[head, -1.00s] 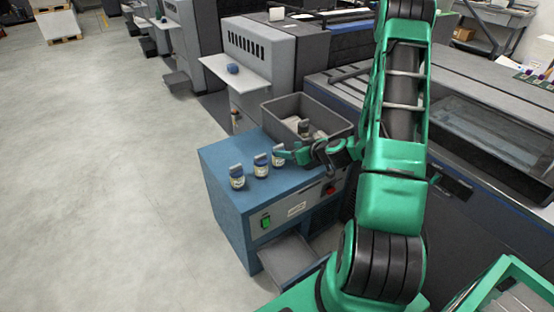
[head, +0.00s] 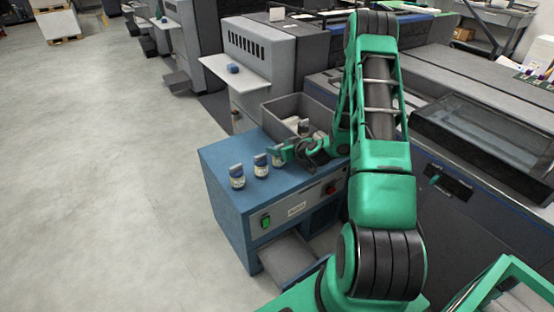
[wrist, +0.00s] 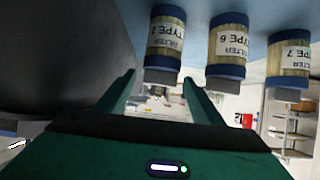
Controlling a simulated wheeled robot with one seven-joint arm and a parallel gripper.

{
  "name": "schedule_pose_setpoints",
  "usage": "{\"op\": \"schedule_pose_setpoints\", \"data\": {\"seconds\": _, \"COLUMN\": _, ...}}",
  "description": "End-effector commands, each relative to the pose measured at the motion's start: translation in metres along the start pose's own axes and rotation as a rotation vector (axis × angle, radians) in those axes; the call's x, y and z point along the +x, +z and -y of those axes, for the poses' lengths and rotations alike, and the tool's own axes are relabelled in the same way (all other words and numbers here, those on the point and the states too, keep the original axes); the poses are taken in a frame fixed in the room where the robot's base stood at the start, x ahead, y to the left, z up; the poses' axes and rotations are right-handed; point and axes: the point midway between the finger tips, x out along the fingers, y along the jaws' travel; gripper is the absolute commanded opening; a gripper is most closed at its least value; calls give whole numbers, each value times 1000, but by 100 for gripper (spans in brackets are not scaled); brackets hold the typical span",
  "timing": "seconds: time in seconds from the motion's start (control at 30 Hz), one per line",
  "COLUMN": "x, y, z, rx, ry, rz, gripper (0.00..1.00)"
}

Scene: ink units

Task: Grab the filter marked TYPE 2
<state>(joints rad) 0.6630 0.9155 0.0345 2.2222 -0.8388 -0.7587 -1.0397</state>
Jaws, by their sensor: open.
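Three small jars with blue caps stand in a row on the blue cabinet. In the wrist view they appear upside down. The left one (wrist: 165,43) has a label that looks like TYPE 2, its last digit hard to read; the middle one (wrist: 228,47) reads TYPE 6 and the right one (wrist: 288,60) TYPE 7. In the head view, the row's right filter (head: 277,160) is partly hidden by my gripper (head: 284,151), which is open and close to it. In the wrist view my gripper (wrist: 158,78) has its empty fingers spread, with the left filter beyond their tips.
The blue cabinet (head: 221,168) has free top around the row. A grey bin (head: 273,108) behind my gripper holds some items. A blue-capped item (head: 233,69) lies on a light shelf (head: 250,77). Large machines stand close at the right; open floor is at left.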

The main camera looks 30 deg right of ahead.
Motion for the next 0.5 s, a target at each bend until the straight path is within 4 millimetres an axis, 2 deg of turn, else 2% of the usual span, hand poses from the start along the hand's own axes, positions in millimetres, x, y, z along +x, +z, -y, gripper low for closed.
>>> {"op": "schedule_pose_setpoints", "data": {"seconds": 0.13, "x": 13, "y": 0, "z": 0, "rx": 0, "ry": 0, "rz": 0, "gripper": 61}}
{"op": "schedule_pose_setpoints", "data": {"seconds": 0.37, "x": 15, "y": 1, "z": 0, "rx": 1, "ry": 1, "rz": 1, "gripper": 61}}
{"op": "schedule_pose_setpoints", "data": {"seconds": 0.4, "x": 15, "y": 1, "z": 0, "rx": 1, "ry": 1, "rz": 1, "gripper": 59}}
{"op": "schedule_pose_setpoints", "data": {"seconds": 0.5, "x": 14, "y": 1, "z": 0, "rx": 1, "ry": 1, "rz": 1, "gripper": 35}}
